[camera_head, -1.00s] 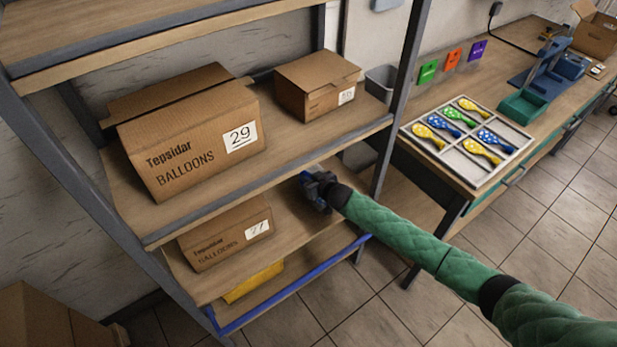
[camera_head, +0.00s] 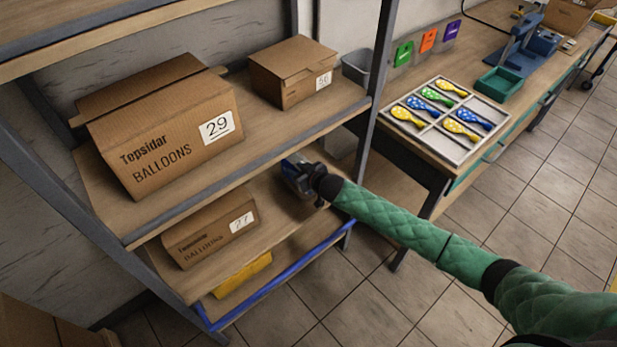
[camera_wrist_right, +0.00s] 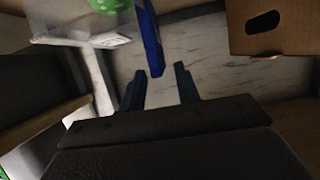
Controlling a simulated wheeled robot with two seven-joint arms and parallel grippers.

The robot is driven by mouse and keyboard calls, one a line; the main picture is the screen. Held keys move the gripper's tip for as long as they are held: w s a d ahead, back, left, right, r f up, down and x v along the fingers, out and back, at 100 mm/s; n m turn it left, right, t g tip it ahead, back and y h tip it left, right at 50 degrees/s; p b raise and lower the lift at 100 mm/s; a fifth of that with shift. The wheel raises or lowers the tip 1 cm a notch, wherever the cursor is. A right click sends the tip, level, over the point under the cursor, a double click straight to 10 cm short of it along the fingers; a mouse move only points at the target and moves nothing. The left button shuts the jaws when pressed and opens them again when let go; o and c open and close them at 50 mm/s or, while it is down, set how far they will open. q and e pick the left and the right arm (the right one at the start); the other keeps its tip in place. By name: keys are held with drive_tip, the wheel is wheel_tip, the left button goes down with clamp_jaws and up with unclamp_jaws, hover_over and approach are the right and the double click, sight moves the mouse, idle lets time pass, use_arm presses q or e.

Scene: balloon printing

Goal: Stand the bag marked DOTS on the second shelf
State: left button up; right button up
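My right gripper (camera_head: 292,172) reaches into the shelf level with the carton numbered 27, beneath the level with the carton numbered 29. In the right wrist view its two fingers (camera_wrist_right: 160,86) are apart with nothing between them. Just beyond the fingertips is a flat blue strip (camera_wrist_right: 150,40). Beside it, at the upper left, are a green dotted shape (camera_wrist_right: 110,5) and a white panel (camera_wrist_right: 90,38); these may belong to a clear bag, but I cannot tell. No DOTS lettering is readable. My left gripper is out of view.
Carton 29 (camera_head: 165,140) and a smaller carton (camera_head: 292,72) stand on the upper level. Carton 27 (camera_head: 210,233) is left of my right gripper; a yellow bin (camera_head: 243,275) sits below. A grey post (camera_head: 377,90) stands right of the gripper. A tray of balloons (camera_head: 448,150) lies on the bench.

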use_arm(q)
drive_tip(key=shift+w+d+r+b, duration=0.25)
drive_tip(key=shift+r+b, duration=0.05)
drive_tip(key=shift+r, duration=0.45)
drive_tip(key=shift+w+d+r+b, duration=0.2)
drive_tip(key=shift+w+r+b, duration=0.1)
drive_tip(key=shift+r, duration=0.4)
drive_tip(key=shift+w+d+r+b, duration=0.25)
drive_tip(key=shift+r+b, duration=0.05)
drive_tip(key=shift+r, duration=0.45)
use_arm(e)
drive_tip(key=v, duration=0.8)
